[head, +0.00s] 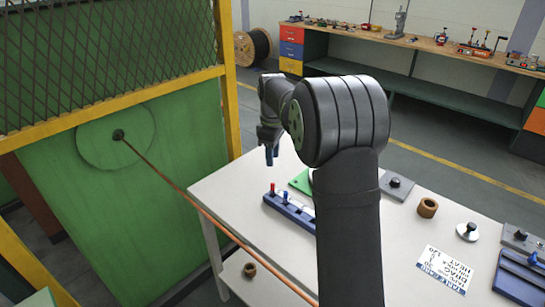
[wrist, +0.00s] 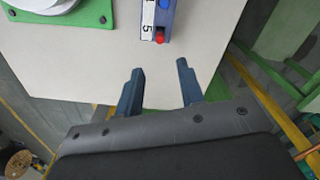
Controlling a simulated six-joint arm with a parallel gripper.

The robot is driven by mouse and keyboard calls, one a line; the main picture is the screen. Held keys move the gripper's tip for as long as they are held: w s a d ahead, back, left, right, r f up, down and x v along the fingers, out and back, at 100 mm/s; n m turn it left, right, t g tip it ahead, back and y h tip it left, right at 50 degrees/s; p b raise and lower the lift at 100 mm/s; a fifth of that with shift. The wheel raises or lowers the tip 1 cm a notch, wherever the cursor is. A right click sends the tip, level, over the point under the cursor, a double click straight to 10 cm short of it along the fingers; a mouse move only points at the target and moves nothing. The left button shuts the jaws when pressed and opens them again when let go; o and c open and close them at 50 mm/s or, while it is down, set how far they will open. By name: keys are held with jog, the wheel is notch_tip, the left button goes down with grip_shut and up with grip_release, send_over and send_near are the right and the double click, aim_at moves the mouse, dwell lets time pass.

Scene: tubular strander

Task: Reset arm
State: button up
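My gripper (head: 272,155) hangs above the far left part of the white table (head: 420,210), with its fingers pointing down. In the wrist view my gripper (wrist: 162,88) shows two dark blue fingers spread apart, with nothing between them. A blue block (head: 290,212) with a red peg and a blue peg lies on the table below and near the gripper. Its end with a red top (wrist: 160,38) shows ahead of the fingers in the wrist view, apart from them. My arm hides part of the table in the head view.
A green panel (head: 80,220) with a copper-coloured wire (head: 200,208) stands at left, behind a yellow frame (head: 228,80). The table bears a brown ring (head: 427,208), a white card (head: 443,268) and a blue tray (head: 520,277). A workbench (head: 420,42) stands at the back.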

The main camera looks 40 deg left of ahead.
aim_at(273, 184)
jog(key=shift+f, duration=0.1)
notch_tip(273, 184, down, 12)
jog(key=shift+r, duration=1.9)
jog(key=shift+f, duration=0.1)
